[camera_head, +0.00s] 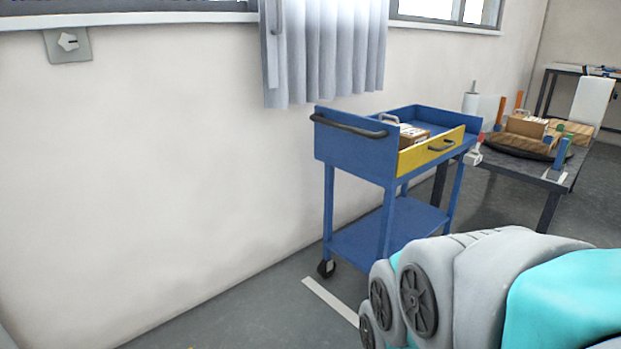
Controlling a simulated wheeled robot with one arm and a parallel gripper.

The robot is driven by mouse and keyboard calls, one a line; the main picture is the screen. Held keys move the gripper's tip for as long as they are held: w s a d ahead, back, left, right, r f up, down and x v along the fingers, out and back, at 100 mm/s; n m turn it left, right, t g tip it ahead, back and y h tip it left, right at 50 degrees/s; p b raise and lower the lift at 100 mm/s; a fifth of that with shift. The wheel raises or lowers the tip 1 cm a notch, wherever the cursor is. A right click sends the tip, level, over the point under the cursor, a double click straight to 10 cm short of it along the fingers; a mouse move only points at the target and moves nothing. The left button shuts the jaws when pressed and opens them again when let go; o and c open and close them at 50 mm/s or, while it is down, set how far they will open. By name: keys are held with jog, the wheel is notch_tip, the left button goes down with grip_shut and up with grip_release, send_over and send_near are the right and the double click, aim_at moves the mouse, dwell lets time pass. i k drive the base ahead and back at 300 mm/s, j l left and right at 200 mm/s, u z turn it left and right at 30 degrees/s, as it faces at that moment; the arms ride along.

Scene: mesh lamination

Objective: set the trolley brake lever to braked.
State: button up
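The trolley (352,152) is blue, with a yellow drawer front, a black push handle and a lower shelf. It stands upright against the wall, right of the middle of the head view. A small red and white part (475,154) shows at its right corner; I cannot tell whether this is the brake lever or how it is set. A black caster (326,268) shows under the left leg, with no lever clear on it. My arm fills the lower right and hides the trolley's lower right part. My gripper is out of view.
A dark table (553,186) with wooden blocks and clamps stands right of the trolley. A curtain (325,50) hangs behind it. A white floor line (330,300) runs before it. The floor at lower left is clear.

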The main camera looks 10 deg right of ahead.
aim_at(480, 138)
jog(key=i+l, duration=0.1)
jog(key=l, duration=0.3)
jog(key=i+l, duration=0.1)
jog(key=l, duration=0.35)
jog(key=i+l+z, duration=0.1)
jog(key=l, duration=0.3)
jog(key=i+l, duration=0.1)
jog(key=l, duration=0.35)
jog(key=i+l, duration=0.1)
jog(key=l, duration=0.3)
jog(key=i+l+z, duration=0.1)
jog(key=l, duration=0.3)
